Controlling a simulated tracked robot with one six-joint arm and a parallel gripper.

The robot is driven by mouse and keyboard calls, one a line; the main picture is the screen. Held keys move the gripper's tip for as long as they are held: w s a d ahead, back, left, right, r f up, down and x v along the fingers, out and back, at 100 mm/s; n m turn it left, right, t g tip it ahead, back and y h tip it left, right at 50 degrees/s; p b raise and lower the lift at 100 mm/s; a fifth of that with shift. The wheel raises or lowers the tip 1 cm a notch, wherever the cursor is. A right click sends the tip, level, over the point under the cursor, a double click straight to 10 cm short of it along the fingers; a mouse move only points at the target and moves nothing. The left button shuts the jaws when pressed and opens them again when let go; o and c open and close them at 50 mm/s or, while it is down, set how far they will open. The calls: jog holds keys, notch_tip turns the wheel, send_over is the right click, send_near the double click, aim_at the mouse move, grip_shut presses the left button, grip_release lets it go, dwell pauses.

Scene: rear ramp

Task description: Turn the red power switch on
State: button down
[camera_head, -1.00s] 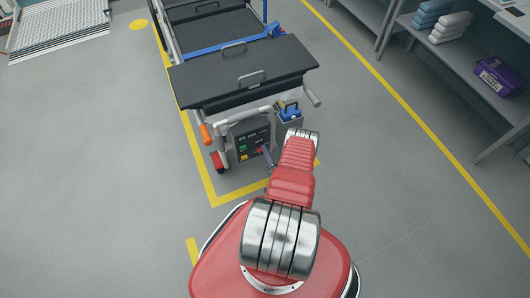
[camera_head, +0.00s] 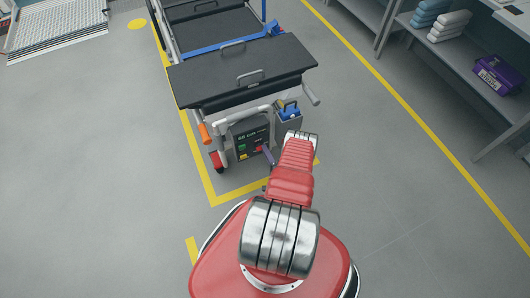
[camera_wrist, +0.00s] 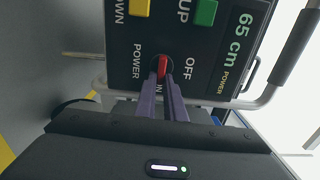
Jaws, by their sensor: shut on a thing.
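The red power switch (camera_wrist: 162,66) is a small red lever in a round dark recess on the black control panel (camera_wrist: 125,62). In the wrist view it stands lengthwise up the picture, between the words POWER and OFF. A third label near it is partly covered by a finger. My gripper (camera_wrist: 161,77) has its two purple fingers on either side of the lever, shut on it. In the head view my gripper (camera_head: 267,155) reaches the lower right of the panel (camera_head: 244,143), and the lever's angle is too small to read there.
A green UP button (camera_wrist: 206,12) and a yellow DOWN button (camera_wrist: 139,7) sit near the switch. A display (camera_wrist: 238,45) reads 65 cm. A grey tube (camera_wrist: 268,94) frames the panel. The lift cart's black top (camera_head: 215,80) overhangs it. Floor to the left is clear.

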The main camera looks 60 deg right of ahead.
jog(key=shift+a+f, duration=0.1)
jog(key=shift+f, duration=0.1)
jog(key=c, duration=1.8)
grip_release()
jog(key=shift+r, duration=0.1)
jog(key=shift+c, duration=0.2)
jog(key=shift+r, duration=0.1)
jog(key=shift+r, duration=4.85)
